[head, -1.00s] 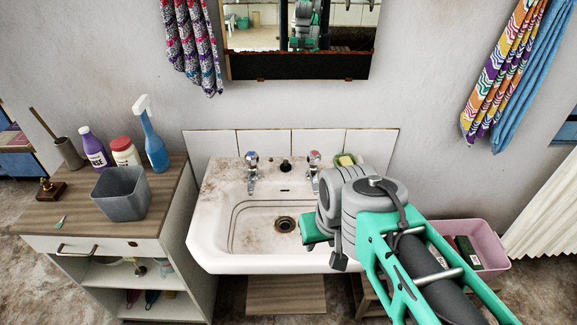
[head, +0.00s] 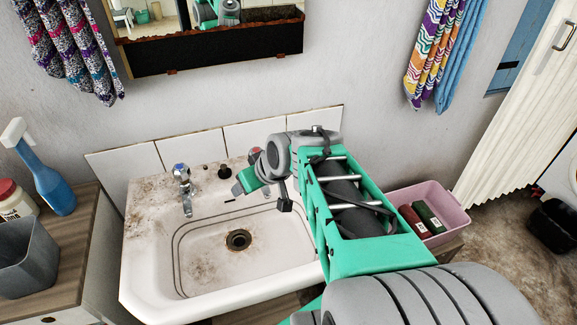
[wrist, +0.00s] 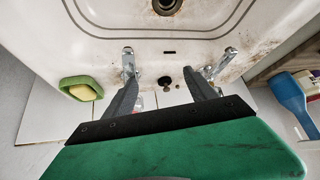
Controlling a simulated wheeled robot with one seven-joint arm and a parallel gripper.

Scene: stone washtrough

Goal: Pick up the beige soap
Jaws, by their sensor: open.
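The beige soap (wrist: 84,92) lies in a green soap dish (wrist: 68,83) on the sink's back ledge, at the left of the wrist view. In the head view my arm hides the soap and dish. My gripper (wrist: 162,78) is open and empty, its two dark fingers reaching over the ledge near the taps. The soap is to the left of the fingers in the wrist view, apart from them.
The stained white sink (head: 150,285) has a tap (head: 183,185) on its ledge, near the fingers. A tiled splashback (head: 195,150) stands behind it. A pink basin (head: 455,212) is at right, and a cabinet with a blue spray bottle (head: 50,180) at left.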

